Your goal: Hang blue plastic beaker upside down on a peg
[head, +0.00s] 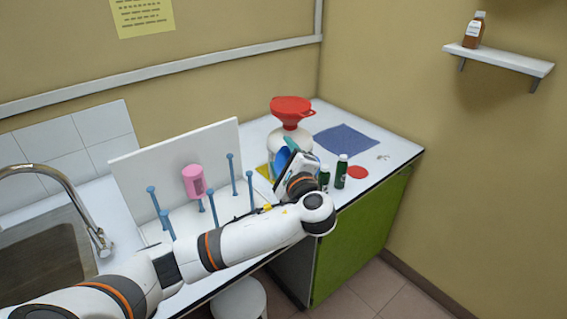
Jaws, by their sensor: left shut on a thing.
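The blue plastic beaker (281,157) is partly hidden behind my left gripper (288,161), which is shut on it at the counter, in front of the white container with the red funnel. I cannot tell exactly how the beaker is tilted. The white peg rack (130,168) stands to the left of the gripper, with several blue pegs (232,172) sticking up at a slant. A pink beaker (194,181) hangs on one of the pegs. My left arm passes in front of the rack's lower right part. My right gripper is not in view.
A white container (293,137) with a red funnel (292,108) stands behind the gripper. A sink (45,262) is at the left.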

